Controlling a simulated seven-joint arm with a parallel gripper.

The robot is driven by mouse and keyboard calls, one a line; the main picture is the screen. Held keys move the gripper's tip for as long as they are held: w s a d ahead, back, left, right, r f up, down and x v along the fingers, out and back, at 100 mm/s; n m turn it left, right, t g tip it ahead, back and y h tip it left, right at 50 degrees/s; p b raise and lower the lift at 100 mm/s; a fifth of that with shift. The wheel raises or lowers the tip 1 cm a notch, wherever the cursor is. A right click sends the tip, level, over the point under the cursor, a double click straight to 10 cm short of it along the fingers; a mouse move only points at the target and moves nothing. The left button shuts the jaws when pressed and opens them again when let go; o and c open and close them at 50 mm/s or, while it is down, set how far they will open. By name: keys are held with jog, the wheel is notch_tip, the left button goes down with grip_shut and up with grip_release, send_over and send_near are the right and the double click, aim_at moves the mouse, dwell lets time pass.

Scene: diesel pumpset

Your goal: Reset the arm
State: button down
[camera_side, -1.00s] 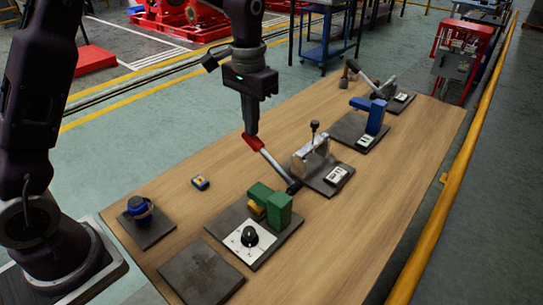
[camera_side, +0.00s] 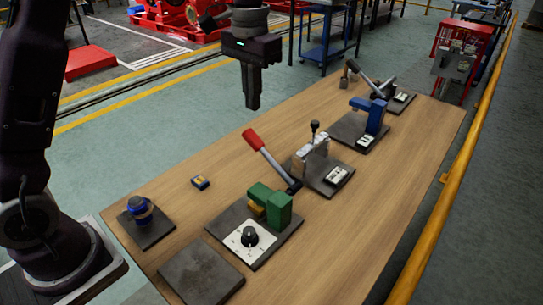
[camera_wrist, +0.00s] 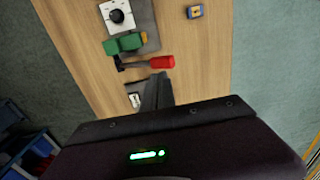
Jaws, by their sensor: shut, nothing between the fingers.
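My gripper (camera_side: 252,104) is shut and empty, pointing down above the far left edge of the table in the side view. It is clear of everything. A lever with a red grip (camera_side: 252,139) stands tilted up to the left, below my gripper, beside a green block (camera_side: 270,203) on a dark plate. In the wrist view the red grip (camera_wrist: 161,62) lies just beyond my gripper's fingers (camera_wrist: 155,90), and the green block (camera_wrist: 123,44) is further up.
The wooden table (camera_side: 330,235) carries a dial panel (camera_side: 249,241), a blue knob (camera_side: 140,208), a small blue-yellow box (camera_side: 200,183), a bare dark plate (camera_side: 201,272), a grey lever unit (camera_side: 315,155) and a blue clamp (camera_side: 372,115). A yellow rail (camera_side: 455,165) runs along the right.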

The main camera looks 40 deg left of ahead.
jog(key=s+r+t, duration=0.1)
jog(key=s+r, duration=0.2)
jog(key=s, duration=0.3)
jog(key=s+r+t, duration=0.2)
jog(key=s+r, duration=0.2)
jog(key=s, duration=0.3)
jog(key=s+f+t, duration=0.1)
jog(key=s+f, duration=0.1)
jog(key=s, duration=0.5)
jog(key=s+f+t, duration=0.1)
jog(key=s+f, duration=0.1)
jog(key=s, duration=0.5)
jog(key=shift+f+t, duration=0.3)
